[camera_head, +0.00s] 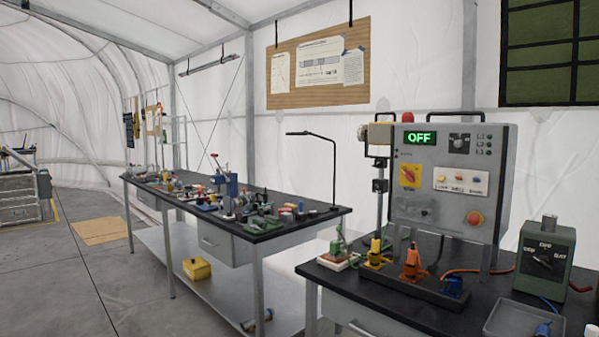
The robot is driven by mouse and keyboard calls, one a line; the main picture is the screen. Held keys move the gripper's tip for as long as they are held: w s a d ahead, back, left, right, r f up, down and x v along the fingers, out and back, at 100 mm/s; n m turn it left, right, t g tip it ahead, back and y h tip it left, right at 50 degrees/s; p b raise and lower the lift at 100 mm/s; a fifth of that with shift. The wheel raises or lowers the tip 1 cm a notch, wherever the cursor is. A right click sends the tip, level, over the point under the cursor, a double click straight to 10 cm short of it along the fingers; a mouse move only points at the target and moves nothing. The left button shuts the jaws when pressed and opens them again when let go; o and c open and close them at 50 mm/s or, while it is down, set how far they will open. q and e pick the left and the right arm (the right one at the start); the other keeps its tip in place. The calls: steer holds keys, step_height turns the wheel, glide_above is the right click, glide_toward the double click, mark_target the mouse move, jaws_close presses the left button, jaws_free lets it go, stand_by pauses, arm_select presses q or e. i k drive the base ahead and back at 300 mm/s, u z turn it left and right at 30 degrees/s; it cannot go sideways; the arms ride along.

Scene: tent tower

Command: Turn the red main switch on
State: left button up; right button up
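A grey control panel (436,205) stands on the dark table at the right. Its small display (419,138) reads OFF in green letters. Below the display is the red rotary main switch (410,175) on a yellow square plate; its exact handle angle is too small to tell. A red mushroom button (474,218) sits lower right on the panel. Neither of my grippers is in this view.
Coloured connectors (412,262) stand in front of the panel. A green box with a dial (545,258) and a grey tray (512,320) are to the right. A long workbench (235,215) full of small parts is at the left. Grey floor (95,275) lies open at the left.

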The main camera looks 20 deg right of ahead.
mark_target(409, 175)
steer(key=u, duration=0.25)
steer(key=i, duration=1.4)
steer(key=z, duration=1.15)
steer(key=i, duration=0.75)
steer(key=z, duration=0.85)
